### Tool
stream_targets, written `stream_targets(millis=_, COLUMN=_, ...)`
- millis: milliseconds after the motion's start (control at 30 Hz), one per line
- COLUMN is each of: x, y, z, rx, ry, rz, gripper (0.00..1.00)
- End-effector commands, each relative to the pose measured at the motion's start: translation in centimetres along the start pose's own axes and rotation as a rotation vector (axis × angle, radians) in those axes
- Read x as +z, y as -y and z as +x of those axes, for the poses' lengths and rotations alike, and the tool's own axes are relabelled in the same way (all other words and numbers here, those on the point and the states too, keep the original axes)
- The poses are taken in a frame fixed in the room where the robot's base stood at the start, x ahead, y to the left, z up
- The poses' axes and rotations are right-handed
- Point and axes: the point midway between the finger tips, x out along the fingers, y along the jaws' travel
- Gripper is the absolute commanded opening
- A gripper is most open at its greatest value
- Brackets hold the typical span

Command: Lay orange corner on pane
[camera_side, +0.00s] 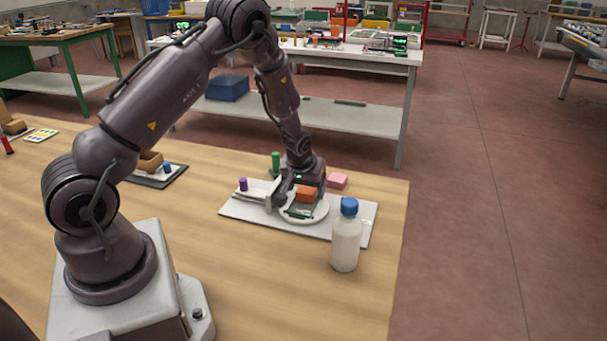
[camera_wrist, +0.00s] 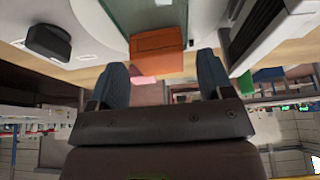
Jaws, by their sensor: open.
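An orange corner (camera_side: 306,194) shows as a small block at my gripper, above a round white plate. In the wrist view the orange corner (camera_wrist: 157,52) lies at the end of the greenish glass pane (camera_wrist: 146,14), overlapping it in the picture; whether it is seated there I cannot tell. The pane also shows in the side view as a dark green strip (camera_side: 301,212) on the plate. My gripper (camera_wrist: 163,75) is open, its two dark fingers spread to either side of the orange corner's near end. Contact between fingers and corner is not clear.
The round plate (camera_side: 319,212) sits on a white board (camera_side: 235,211). A blue-capped bottle (camera_side: 345,240) stands at the board's front right. A pink block (camera_side: 338,181), a green cylinder (camera_side: 276,163) and a purple cylinder (camera_side: 243,184) are nearby.

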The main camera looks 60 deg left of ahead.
Motion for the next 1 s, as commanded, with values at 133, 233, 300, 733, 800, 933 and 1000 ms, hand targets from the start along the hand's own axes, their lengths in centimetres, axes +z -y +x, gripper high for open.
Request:
stream_targets(millis=133, x=0.0, y=-0.1, z=-2.8, rx=0.003, ry=-0.002, rz=0.0, gripper=0.73)
stream_targets(millis=233, x=-0.1, y=-0.1, z=-5.1, rx=0.003, ry=-0.004, rz=0.0, gripper=0.73)
stream_targets(millis=300, x=-0.1, y=-0.1, z=-6.6, rx=0.004, ry=-0.004, rz=0.0, gripper=0.73)
stream_targets(millis=733, x=0.1, y=-0.4, z=-12.5, rx=0.017, ry=0.002, rz=0.01, gripper=0.73)
stream_targets(millis=800, x=0.3, y=-1.0, z=-14.4, rx=0.045, ry=0.005, rz=0.032, gripper=0.73)
stream_targets(millis=933, x=1.7, y=-2.4, z=-20.2, rx=0.128, ry=0.013, rz=0.114, gripper=0.73)
stream_targets(millis=1000, x=3.0, y=-2.9, z=-23.8, rx=0.177, ry=0.015, rz=0.178, gripper=0.73)
